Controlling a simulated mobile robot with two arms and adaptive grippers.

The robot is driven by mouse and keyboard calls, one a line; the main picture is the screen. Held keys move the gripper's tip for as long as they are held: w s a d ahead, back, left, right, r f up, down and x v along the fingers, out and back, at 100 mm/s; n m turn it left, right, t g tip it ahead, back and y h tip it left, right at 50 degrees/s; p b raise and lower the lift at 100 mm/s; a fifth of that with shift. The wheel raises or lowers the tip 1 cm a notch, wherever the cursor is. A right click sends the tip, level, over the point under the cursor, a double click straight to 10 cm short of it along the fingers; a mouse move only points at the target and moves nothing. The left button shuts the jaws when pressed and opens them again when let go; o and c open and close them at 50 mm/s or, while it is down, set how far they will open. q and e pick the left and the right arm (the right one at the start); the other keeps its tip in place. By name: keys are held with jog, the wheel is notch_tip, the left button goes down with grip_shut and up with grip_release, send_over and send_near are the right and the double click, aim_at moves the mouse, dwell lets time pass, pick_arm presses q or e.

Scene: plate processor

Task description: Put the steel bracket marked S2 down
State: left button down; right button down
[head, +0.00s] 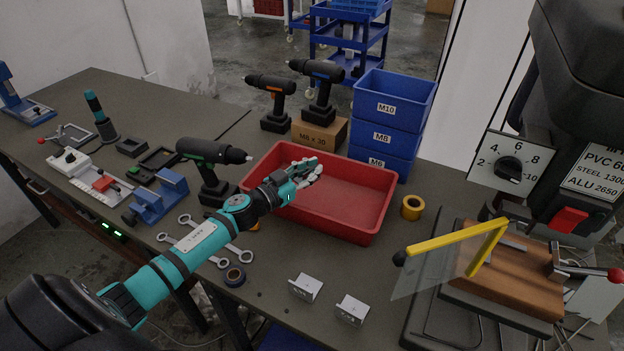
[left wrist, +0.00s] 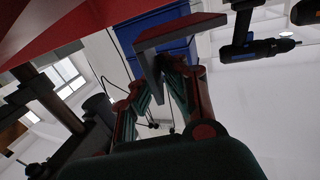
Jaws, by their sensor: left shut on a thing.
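My left gripper (head: 303,173) is over the red tray (head: 375,228), towards its back left part. In the left wrist view its fingers (left wrist: 160,92) are shut on a grey angled steel bracket (left wrist: 149,72), gripping one of its plates while the other sticks out across the fingertips. The mark on this bracket cannot be read. In the head view the bracket is mostly hidden by the gripper. Two more steel brackets, one (head: 305,288) and another (head: 352,310), stand on the table in front of the tray; their marks are too small to read. My right gripper is not in view.
A black drill (head: 214,165) stands left of the tray, with wrenches (head: 187,240) in front. Stacked blue bins (head: 393,100) stand behind it.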

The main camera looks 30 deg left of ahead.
pick_arm(q)
notch_tip(320, 180, down, 4)
jog(key=shift+w+r+b, duration=0.15)
jog(key=shift+r+b, duration=0.1)
jog(key=shift+b, duration=0.15)
